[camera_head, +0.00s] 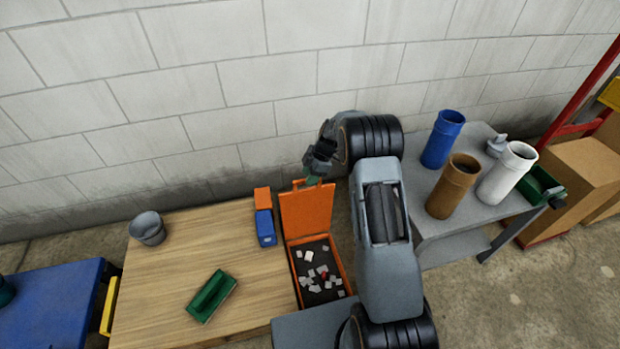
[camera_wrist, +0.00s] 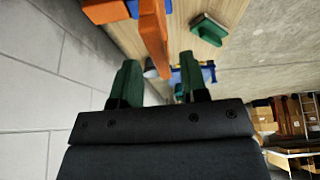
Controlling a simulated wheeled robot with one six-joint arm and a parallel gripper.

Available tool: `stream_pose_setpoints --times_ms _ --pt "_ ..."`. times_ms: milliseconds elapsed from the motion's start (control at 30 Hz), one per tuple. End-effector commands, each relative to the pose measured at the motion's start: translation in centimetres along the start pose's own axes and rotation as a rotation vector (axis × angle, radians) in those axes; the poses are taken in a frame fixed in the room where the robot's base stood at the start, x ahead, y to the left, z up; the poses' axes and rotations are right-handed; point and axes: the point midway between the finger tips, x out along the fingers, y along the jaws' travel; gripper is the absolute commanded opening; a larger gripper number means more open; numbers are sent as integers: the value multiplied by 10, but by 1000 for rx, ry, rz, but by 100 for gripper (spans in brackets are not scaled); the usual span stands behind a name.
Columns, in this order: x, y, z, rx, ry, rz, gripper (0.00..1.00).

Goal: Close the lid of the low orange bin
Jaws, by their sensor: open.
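The low orange bin (camera_head: 347,272) stands at the right end of the wooden table in the head view. Its lid (camera_head: 305,212) is open and stands up at the bin's far edge. White scraps and a small red piece lie on the bin's dark floor. My gripper (camera_head: 312,181) is at the lid's top edge, with its green fingers open. In the wrist view, the orange lid (camera_wrist: 153,38) shows edge-on, lined up with the gap between the fingers of my gripper (camera_wrist: 160,70). I cannot tell whether they touch it.
A blue box (camera_head: 265,228) and an orange box (camera_head: 262,198) stand left of the lid. A green block-like tool (camera_head: 211,296) and a grey bucket (camera_head: 147,229) are on the wooden table (camera_head: 180,270). Blue, brown and white cylinders stand on the grey table (camera_head: 455,225). The wall is close behind.

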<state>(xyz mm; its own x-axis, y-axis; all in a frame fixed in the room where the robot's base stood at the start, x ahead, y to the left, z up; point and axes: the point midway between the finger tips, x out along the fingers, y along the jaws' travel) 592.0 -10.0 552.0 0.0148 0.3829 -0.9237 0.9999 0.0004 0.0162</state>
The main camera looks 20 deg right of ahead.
Motion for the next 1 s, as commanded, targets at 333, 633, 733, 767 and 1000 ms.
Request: stream_pose_setpoints --times_ms 333,633,733,767,1000 --pt "9 0 0 0 0 0 40" --pt "8 0 0 0 0 -1 23" --pt "8 0 0 0 0 0 14" --pt "8 0 0 0 0 0 11" --pt "8 0 0 0 0 0 0"
